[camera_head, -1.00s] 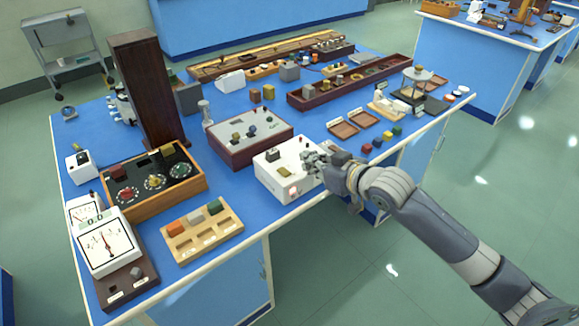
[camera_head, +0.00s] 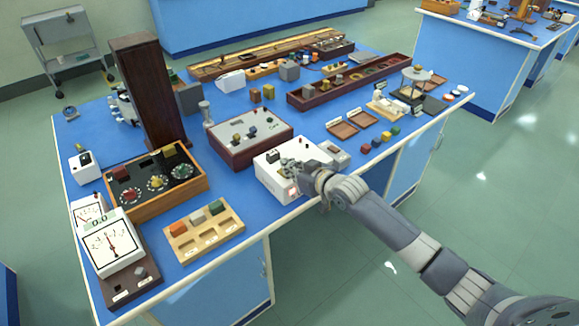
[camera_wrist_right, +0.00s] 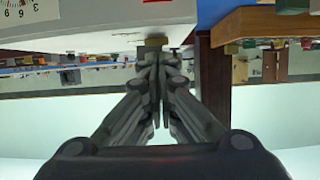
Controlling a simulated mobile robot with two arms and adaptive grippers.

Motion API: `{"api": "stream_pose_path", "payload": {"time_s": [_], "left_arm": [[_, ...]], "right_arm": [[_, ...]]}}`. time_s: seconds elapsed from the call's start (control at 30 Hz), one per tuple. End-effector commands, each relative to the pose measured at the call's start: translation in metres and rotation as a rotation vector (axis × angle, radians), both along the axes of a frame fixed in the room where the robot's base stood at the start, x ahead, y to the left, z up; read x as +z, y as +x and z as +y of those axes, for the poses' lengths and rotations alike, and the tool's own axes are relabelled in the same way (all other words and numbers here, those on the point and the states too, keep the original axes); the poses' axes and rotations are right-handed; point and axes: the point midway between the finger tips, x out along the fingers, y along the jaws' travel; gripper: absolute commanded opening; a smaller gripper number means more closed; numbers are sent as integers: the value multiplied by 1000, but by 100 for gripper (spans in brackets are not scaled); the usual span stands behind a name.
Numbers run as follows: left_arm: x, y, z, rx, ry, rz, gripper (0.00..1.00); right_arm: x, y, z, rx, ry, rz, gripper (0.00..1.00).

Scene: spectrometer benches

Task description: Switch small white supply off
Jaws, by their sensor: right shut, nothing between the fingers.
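The small white supply (camera_head: 262,178) stands near the front edge of the blue bench, with a dark part on its top. A red patch (camera_head: 292,192) shows on its front face, beside my gripper. My right gripper (camera_head: 287,165) is at the right part of the supply, overlapping its top edge; contact cannot be told. In the right wrist view the fingers (camera_wrist_right: 158,65) are shut and empty, with a small yellowish piece (camera_wrist_right: 157,41) just beyond the tips. My left gripper is not in view.
A maroon box with knobs (camera_head: 250,148) stands behind the supply. A wooden tray with blocks (camera_head: 205,245) is to the left, near the front edge. Small coloured blocks (camera_head: 377,143) and brown trays (camera_head: 342,130) lie to the right.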

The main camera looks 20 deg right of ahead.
Motion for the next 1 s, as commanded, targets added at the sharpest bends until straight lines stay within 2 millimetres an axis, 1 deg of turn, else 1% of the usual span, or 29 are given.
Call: {"api": "stream_pose_path", "payload": {"time_s": [0.27, 0.37, 0.47, 0.6, 0.67, 0.87, 1.0], "left_arm": [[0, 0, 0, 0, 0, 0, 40], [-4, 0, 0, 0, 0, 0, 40], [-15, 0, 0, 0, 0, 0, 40], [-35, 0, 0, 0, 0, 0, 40], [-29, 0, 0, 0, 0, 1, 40], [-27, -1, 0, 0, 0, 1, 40], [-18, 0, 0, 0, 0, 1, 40]], "right_arm": [[-1, 0, 0, 1, 0, 0, 0], [-4, -1, 0, 1, 3, -5, 0], [-13, -3, 0, 1, 14, -34, 0], [-21, -6, -1, 0, 41, -105, 0], [-12, -5, -2, 0, 42, -114, 0], [-12, -5, -2, 0, 41, -110, 0], [-1, -4, -1, 0, 41, -111, 0]]}}
